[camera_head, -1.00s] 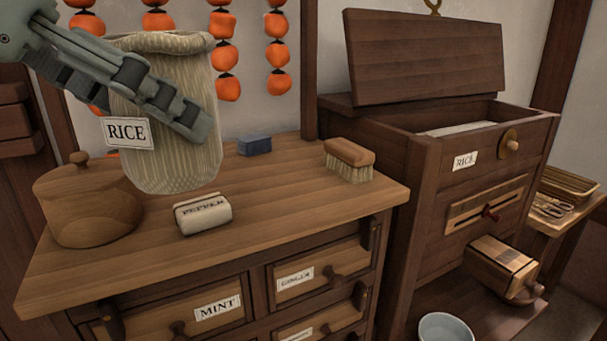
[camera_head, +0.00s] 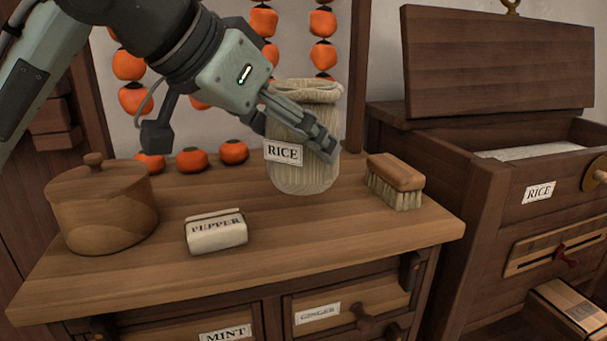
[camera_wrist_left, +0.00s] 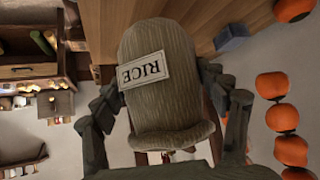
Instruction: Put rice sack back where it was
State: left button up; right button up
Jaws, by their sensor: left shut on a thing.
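The rice sack (camera_head: 308,176) is a pale woven bag with a RICE label and a rolled top. My left gripper (camera_head: 322,148) is shut on it, its fingers across the sack's side. The sack is upright over the back right of the wooden counter top (camera_head: 330,243), left of the brush; I cannot tell whether its base touches the wood. In the left wrist view the sack (camera_wrist_left: 162,105) fills the middle, between the fingers (camera_wrist_left: 160,85). My right gripper is not in view.
A lidded wooden pot (camera_head: 100,215) and a pepper packet (camera_head: 217,236) stand left on the counter. A brush (camera_head: 396,182) is close right of the sack. A blue block (camera_wrist_left: 232,37) shows in the wrist view. An open rice bin (camera_head: 480,190) stands right. Persimmon strings (camera_head: 129,66) hang behind.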

pick_arm(q)
jog(key=x, duration=0.2)
jog(key=shift+w+f, duration=0.1)
jog(key=shift+w, duration=0.3)
notch_tip(320, 180, down, 4)
jog(key=shift+r+b, duration=0.15)
jog(key=shift+b, duration=0.2)
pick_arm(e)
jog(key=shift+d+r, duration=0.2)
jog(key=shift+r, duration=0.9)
pick_arm(q)
jog(key=o, duration=1.2)
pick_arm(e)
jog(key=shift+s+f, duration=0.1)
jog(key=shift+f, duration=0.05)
